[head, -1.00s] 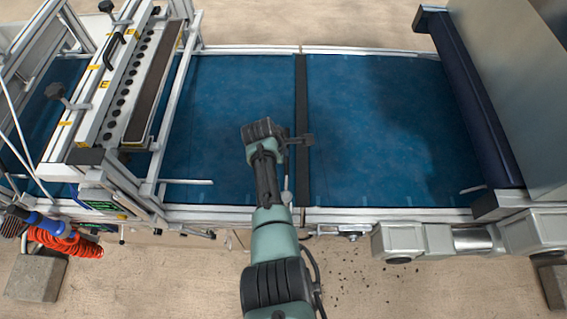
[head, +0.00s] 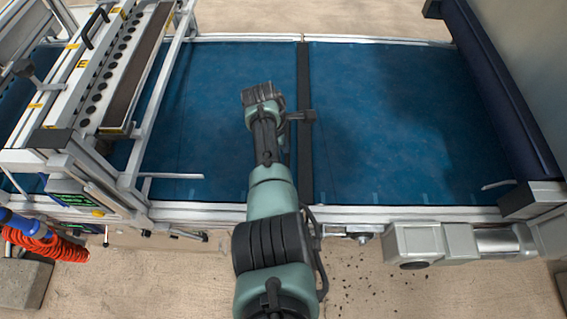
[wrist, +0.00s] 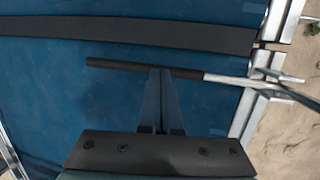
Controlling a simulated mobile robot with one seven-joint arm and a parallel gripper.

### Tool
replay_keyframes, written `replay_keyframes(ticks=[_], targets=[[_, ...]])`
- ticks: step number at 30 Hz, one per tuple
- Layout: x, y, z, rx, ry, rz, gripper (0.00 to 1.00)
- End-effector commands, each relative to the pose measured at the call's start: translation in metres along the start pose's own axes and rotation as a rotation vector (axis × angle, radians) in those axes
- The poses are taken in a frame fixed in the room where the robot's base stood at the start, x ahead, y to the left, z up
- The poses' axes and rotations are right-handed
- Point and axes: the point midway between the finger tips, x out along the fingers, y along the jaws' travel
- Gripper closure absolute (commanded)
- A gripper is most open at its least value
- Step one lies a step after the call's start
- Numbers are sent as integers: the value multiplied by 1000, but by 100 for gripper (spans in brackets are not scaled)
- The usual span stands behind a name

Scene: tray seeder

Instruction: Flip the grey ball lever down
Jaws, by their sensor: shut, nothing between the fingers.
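My gripper (wrist: 160,74) is shut and empty; in the wrist view its fingertips overlap a thin black-gripped rod (wrist: 125,66) over the blue belt. I cannot tell whether they touch it. In the head view my gripper's dark end (head: 263,94) is above the belt, left of the black cross strip, with its fingertips hidden. A dark grey rounded knob on a rod (head: 23,67) shows at the far left of the seeder, well apart from my gripper. I cannot tell whether this knob is the grey ball lever. No other clear ball-ended lever shows.
The blue belt (head: 390,150) spans the middle, crossed by a black strip (head: 304,75). The seeder frame (head: 150,125) stands left, a dark roller (head: 500,90) and metal housing right. Motor housings (head: 425,240) line the front edge. An orange coiled hose (head: 45,245) hangs lower left.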

Motion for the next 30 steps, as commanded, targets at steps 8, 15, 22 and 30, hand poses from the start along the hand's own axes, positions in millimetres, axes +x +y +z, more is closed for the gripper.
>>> replay_keyframes(ticks=[8,15,22,30], targets=[[9,-2,-2,0,0,-2,100],[11,-4,-2,0,1,-6,100],[12,-6,-2,0,1,-8,100],[-10,-1,-4,0,1,-4,100]])
